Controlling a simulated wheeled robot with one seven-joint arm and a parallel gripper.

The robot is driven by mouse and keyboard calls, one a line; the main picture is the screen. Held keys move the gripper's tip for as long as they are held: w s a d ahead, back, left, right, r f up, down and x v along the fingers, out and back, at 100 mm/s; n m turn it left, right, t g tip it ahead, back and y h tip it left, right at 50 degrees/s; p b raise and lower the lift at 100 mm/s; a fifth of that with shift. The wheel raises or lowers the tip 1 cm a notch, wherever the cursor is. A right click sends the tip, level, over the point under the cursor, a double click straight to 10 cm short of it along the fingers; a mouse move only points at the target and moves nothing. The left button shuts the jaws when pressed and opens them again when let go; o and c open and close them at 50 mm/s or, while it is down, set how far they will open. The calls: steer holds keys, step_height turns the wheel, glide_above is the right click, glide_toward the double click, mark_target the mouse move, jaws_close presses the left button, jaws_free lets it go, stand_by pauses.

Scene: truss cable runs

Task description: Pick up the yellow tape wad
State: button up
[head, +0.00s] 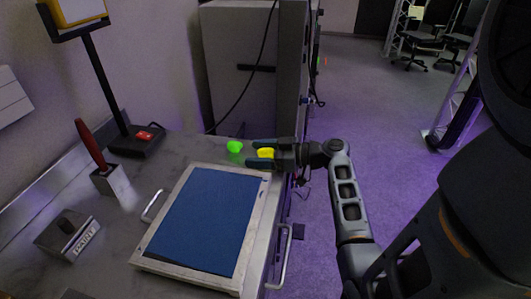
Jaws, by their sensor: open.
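The yellow tape wad (266,153) is a small bright lump near the far right corner of the grey workbench (112,222). My gripper (250,154) reaches in from the right with its fingers pointing left. Its jaws are open, and the yellow wad shows between the two fingers. I cannot tell whether either finger touches the wad. Part of the wad is hidden by the gripper.
A bright green wad (234,147) lies just left of my fingertips. A blue-topped tray (207,215) with metal handles fills the bench's near right. A red-handled tool in a holder (112,181), a grey block (68,234) and a stand (139,142) stand left. A grey cabinet (238,65) rises behind.

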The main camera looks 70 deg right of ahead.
steer(key=c, duration=1)
steer(key=shift+c, duration=0.2)
